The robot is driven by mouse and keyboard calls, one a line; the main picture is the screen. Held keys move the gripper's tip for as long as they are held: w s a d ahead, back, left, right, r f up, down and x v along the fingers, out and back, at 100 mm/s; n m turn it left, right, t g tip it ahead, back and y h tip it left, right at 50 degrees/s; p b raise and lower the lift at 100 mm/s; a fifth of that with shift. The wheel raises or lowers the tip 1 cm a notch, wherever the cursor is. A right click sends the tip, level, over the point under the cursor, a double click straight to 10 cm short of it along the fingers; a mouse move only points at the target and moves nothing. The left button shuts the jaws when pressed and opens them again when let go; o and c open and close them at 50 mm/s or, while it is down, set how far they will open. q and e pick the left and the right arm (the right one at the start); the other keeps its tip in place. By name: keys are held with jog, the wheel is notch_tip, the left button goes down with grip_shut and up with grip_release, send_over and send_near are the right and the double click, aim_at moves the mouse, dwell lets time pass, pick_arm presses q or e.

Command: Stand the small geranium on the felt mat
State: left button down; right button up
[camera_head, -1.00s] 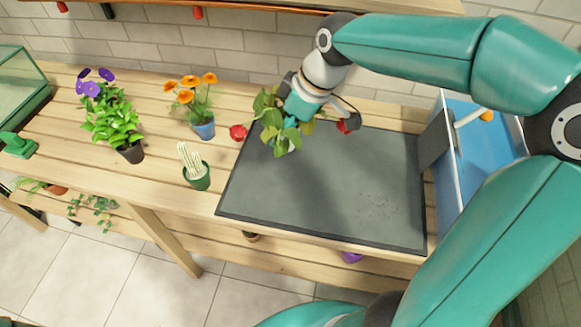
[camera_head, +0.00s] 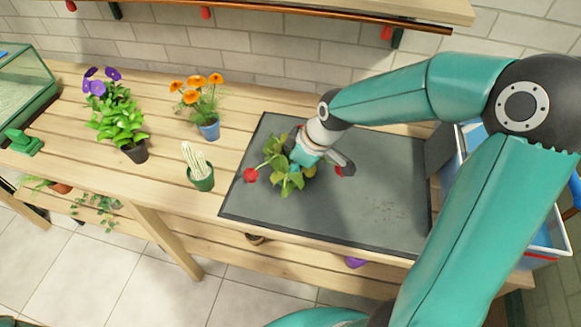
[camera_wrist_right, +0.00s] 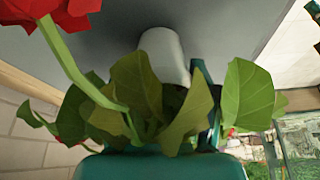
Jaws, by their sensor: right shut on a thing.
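The small geranium, with red flowers (camera_head: 250,175) and broad green leaves (camera_head: 285,178), is over the left part of the dark grey felt mat (camera_head: 330,205). My right gripper (camera_head: 300,162) is shut on it from above, mostly hidden among the leaves. In the right wrist view, its white pot (camera_wrist_right: 163,52) shows against the grey mat (camera_wrist_right: 235,35), with leaves (camera_wrist_right: 140,90) in front. I cannot tell whether the pot touches the mat. My left gripper is not in view.
A small cactus (camera_head: 199,170) in a green pot stands just left of the mat. Orange flowers (camera_head: 197,95) in a blue pot and a purple-flowered plant (camera_head: 118,125) stand farther left. The mat's right part is clear except for brown specks (camera_head: 385,207).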

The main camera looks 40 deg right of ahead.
jog(key=shift+f, duration=0.1)
jog(key=o, duration=1.3)
jog(key=shift+r, duration=0.25)
jog(key=v, duration=1.1)
jog(key=shift+s+d+r+p, duration=0.15)
jog(key=shift+r+p, duration=0.15)
jog(key=shift+r, duration=0.05)
